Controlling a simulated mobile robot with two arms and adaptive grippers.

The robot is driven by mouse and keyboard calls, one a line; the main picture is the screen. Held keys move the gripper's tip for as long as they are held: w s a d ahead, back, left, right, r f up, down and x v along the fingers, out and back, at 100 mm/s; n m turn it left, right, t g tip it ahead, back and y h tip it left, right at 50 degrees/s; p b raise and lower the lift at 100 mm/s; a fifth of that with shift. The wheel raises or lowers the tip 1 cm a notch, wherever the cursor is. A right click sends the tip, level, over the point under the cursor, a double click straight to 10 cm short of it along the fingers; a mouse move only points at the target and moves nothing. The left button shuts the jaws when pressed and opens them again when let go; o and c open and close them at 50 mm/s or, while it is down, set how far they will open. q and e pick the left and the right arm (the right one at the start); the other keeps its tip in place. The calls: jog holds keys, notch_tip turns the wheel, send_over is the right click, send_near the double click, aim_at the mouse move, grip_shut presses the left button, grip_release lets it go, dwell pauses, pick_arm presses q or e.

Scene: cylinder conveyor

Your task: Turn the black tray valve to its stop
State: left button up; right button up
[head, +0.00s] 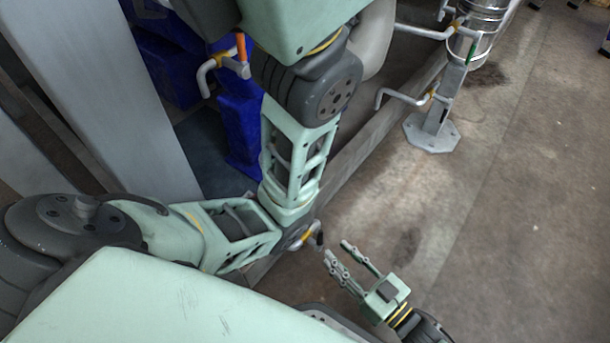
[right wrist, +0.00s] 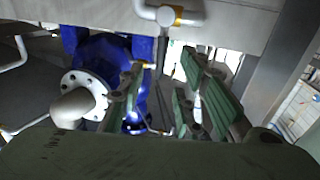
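The valve with the black handle (head: 319,239) sits on a bent pipe with a yellow collar, low in the middle of the head view. One of my arms partly hides its pipe. My right gripper (head: 343,254) is just right of the handle, fingers spread, pointing up and left toward it. A small gap seems to separate them. The right wrist view shows the open fingers (right wrist: 168,95) with nothing between them. A pipe with an orange collar (right wrist: 178,16) crosses the top there; I cannot make out a black handle. My left gripper is out of view.
An orange-handled valve (head: 241,48) stands at upper left, a green-handled one (head: 472,50) at upper right beside a metal drum (head: 486,22). A grey post (head: 432,130) stands on the floor. Blue machinery with a white flange (right wrist: 84,94) lies beyond the fingers. The floor at right is clear.

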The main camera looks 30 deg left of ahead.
aim_at(322, 239)
jog(key=b+x, duration=0.1)
jog(key=x, duration=0.1)
jog(key=b+x, duration=0.1)
jog(key=x, duration=0.1)
jog(key=b+x, duration=0.2)
jog(key=shift+a+f, duration=0.3)
jog(key=shift+a, duration=0.05)
jog(key=shift+w+a+r, duration=0.1)
jog(key=shift+a+r, duration=0.05)
jog(key=shift+a, duration=0.2)
jog(key=shift+c, duration=0.3)
grip_shut()
